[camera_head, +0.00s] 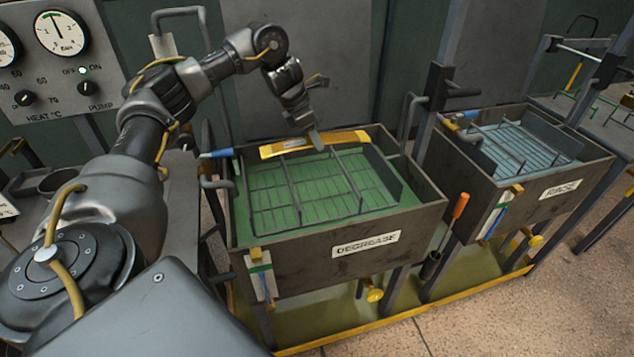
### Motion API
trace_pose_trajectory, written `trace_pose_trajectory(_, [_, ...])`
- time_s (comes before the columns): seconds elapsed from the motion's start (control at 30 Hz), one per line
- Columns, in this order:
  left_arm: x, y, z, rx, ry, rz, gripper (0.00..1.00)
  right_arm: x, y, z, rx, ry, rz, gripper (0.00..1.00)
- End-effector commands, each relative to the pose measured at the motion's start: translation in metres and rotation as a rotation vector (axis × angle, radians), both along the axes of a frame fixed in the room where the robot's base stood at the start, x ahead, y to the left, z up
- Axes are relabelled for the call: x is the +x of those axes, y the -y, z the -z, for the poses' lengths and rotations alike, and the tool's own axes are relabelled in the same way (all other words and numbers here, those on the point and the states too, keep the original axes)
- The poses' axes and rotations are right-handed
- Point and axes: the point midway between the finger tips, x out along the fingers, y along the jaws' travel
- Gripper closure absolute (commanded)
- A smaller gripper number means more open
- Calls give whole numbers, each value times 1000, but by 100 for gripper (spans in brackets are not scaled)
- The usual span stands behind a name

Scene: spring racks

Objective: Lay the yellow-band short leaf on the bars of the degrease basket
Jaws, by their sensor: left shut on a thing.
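The yellow-band short leaf (345,138) is a slightly curved yellow strip with a paler patch left of its middle. It lies crosswise at the far side of the degrease tank (410,226). My left gripper (315,138) comes down from above, shut on the leaf near its middle; the fingers hide part of it. The degrease basket (290,184) has dark bars and a mesh floor, in the green tank. The leaf is over the basket's back part; I cannot tell whether it touches the bars. My right gripper is out of view.
The rinse tank (548,196) with its own basket (515,145) stands to the right. An orange-handled tool (460,206) stands between the tanks. The front of the degrease basket is empty.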

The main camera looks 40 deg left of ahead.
Motion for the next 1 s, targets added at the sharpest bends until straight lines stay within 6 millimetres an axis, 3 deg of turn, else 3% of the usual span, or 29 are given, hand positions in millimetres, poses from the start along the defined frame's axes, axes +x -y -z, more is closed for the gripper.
trace_pose_trajectory(0.17, [1,1,2,-3,4,0,91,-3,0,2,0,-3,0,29])
trace_pose_trajectory(0.5, [0,1,54,-3,2,-1,91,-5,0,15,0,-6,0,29])
trace_pose_trajectory(0.83, [1,0,65,-3,4,1,91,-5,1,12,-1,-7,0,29])
trace_pose_trajectory(1.0, [0,0,83,-2,0,-1,91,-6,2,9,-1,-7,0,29])
